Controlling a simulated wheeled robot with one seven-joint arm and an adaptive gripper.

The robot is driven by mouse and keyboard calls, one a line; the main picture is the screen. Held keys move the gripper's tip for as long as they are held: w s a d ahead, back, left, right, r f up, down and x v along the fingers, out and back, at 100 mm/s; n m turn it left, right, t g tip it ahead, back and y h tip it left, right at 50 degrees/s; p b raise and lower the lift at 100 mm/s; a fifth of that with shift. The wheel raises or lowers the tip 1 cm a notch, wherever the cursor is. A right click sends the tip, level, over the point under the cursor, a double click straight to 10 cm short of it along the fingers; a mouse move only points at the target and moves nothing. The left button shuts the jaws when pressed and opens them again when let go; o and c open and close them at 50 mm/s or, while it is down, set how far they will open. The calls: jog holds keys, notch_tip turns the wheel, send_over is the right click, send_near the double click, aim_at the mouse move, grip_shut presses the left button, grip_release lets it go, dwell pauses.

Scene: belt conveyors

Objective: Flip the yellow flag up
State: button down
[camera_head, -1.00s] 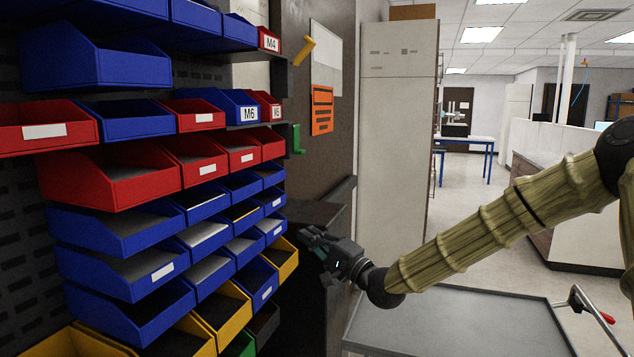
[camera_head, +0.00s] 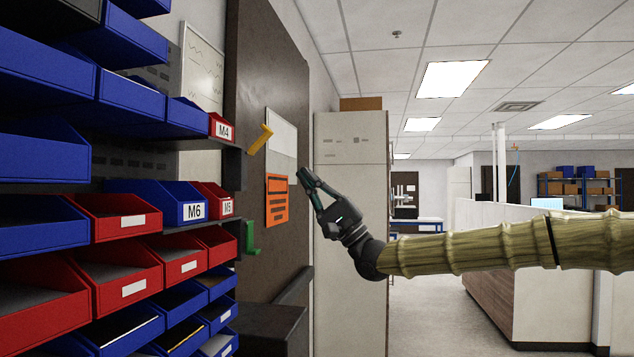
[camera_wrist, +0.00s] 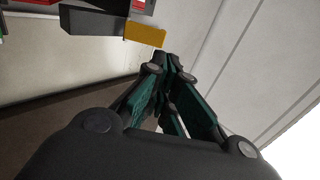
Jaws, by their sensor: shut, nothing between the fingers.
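The yellow flag (camera_head: 260,139) is at the edge of the rack, beside the white sheet on the dark panel in the head view. It is tilted, slanting up to the right. A yellow bar at the top of the wrist view (camera_wrist: 145,35) looks like the same flag, beyond my fingertips. My gripper (camera_head: 305,178) is shut and empty, to the right of and below the flag in the head view, apart from it. Its fingers also show closed together in the wrist view (camera_wrist: 172,65). A green flag (camera_head: 251,240) hangs lower on the rack, pointing down.
Shelves of blue bins (camera_head: 41,156) and red bins (camera_head: 115,218) fill the left. An orange notice (camera_head: 277,200) and a white sheet (camera_head: 282,133) are on the dark panel (camera_head: 262,60). A tall pale cabinet (camera_head: 352,215) stands behind my gripper. Open floor lies to the right.

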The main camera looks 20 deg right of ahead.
aim_at(273, 134)
jog(key=p+x, duration=0.4)
jog(key=x, duration=0.5)
jog(key=shift+w+a+r, duration=0.1)
jog(key=shift+a+r, duration=0.05)
jog(key=shift+r, duration=0.15)
jog(key=shift+w+a, duration=0.1)
